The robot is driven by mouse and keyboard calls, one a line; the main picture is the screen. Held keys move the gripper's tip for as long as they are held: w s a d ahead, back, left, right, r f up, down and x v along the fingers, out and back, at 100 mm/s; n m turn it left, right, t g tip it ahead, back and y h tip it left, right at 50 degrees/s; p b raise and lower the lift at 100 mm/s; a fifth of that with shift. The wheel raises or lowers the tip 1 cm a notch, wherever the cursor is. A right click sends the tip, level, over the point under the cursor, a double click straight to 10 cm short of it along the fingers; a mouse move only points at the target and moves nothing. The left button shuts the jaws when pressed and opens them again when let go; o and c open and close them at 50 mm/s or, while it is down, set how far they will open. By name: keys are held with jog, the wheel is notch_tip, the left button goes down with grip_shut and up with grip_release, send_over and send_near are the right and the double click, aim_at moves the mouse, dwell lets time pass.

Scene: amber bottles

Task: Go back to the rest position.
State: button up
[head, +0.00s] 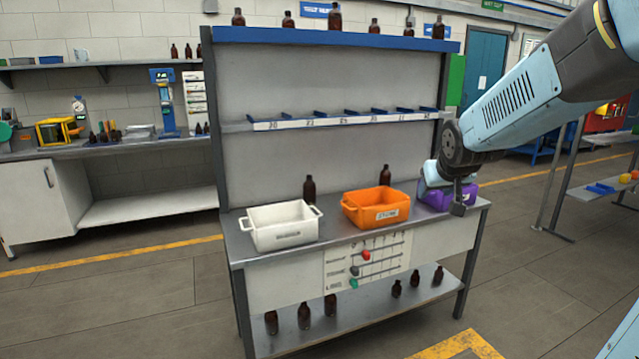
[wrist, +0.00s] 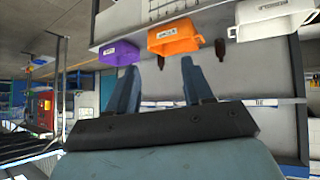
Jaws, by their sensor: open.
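My gripper (head: 459,198) is in front of the right end of the workbench in the head view, partly covering the purple crate (head: 466,196). In the wrist view my gripper (wrist: 160,63) shows two blue fingers spread apart with nothing between them. The orange crate (wrist: 173,40) and the purple crate (wrist: 118,53) lie beyond the fingertips there. My arm comes in from the upper right of the head view. I cannot tell the exact gap between gripper and purple crate.
A white crate (head: 283,237) and an orange crate (head: 376,210) stand on the workbench (head: 335,237). Two amber bottles (head: 309,190) stand behind them. More bottles stand on the blue top shelf (head: 330,40) and the lower shelf (head: 350,312). Open floor (head: 545,270) lies right.

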jog(key=s+a+g, duration=0.1)
jog(key=s, duration=1.1)
jog(key=s+a+g+y, duration=0.1)
jog(key=s+a+g, duration=0.1)
jog(key=s, duration=1.1)
jog(key=shift+r+m+g, duration=0.3)
jog(key=shift+r, duration=0.15)
